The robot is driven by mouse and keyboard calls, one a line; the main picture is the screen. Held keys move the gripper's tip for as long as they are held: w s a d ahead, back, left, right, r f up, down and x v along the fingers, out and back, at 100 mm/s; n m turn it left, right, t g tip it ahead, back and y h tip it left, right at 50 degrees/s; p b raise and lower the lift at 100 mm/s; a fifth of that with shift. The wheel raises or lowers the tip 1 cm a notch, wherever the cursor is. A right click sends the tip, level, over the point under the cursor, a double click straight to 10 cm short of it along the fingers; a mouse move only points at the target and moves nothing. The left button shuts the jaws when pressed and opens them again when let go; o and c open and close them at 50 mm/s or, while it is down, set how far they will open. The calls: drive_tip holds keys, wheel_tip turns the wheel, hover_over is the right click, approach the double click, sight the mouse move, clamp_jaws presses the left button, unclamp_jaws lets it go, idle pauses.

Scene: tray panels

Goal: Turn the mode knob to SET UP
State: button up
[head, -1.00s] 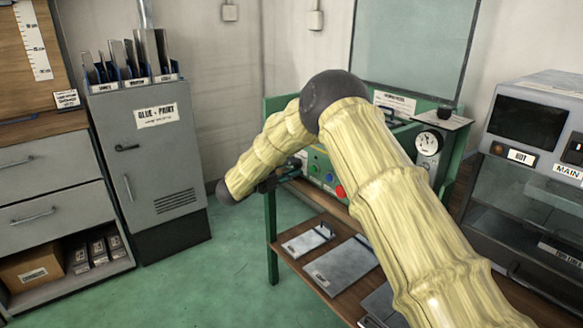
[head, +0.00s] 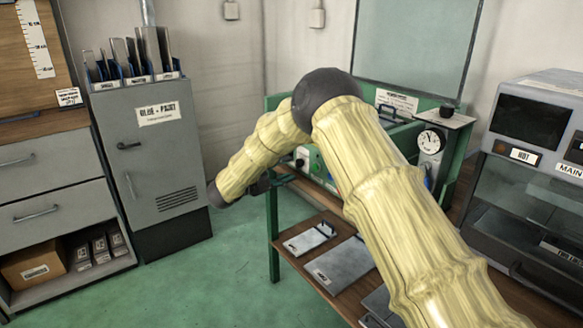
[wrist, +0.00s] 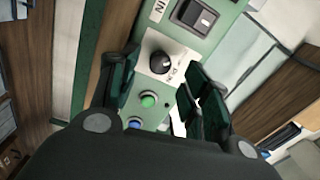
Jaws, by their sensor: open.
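The mode knob (wrist: 162,62) is a round black knob with a light pointer mark, on a white plate on the green control panel (wrist: 218,30). The plate's lettering is too small to read. In the wrist view my gripper (wrist: 161,66) is open, with one dark finger on each side of the knob's line of sight. No contact with the knob shows. In the head view my gripper (head: 262,186) is a small dark shape at the arm's end, left of the panel and mostly hidden by my arm.
A green button (wrist: 148,99) and a blue button (wrist: 134,123) sit below the knob, and a black rocker switch (wrist: 198,15) above it. A dial gauge (head: 431,141) stands to the right. A grey cabinet (head: 150,150) is at the left, with open floor between.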

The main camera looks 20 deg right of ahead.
drive_tip(key=v, duration=0.8)
drive_tip(key=shift+a, duration=0.3)
drive_tip(key=shift+s, duration=0.1)
drive_tip(key=s+d+f+n+t+y, duration=0.1)
drive_tip(key=s+f+n+t+y, duration=0.25)
drive_tip(key=f+n, duration=0.55)
drive_tip(key=s+d+f+n+t+y, duration=0.25)
drive_tip(key=f+n+y, duration=0.2)
drive_tip(key=f, duration=0.85)
drive_tip(key=s+d+f+n+g+y, duration=0.1)
drive_tip(key=s+f+n+g+y, duration=0.4)
drive_tip(key=s+f+n, duration=1)
drive_tip(key=s+d+f+g+y, duration=0.1)
drive_tip(key=s+f+g, duration=0.1)
drive_tip(key=s, duration=1.1)
drive_tip(key=s+d+f+n+g+y, duration=0.1)
drive_tip(key=s+f+g+y, duration=0.15)
drive_tip(key=s, duration=1.05)
drive_tip(key=s+d+f+g+y, duration=0.1)
drive_tip(key=s+f+g, duration=0.15)
drive_tip(key=s, duration=1.05)
wheel_tip(320, 180, up, 20)
drive_tip(key=p, duration=1.9)
drive_tip(key=shift+w, duration=0.4)
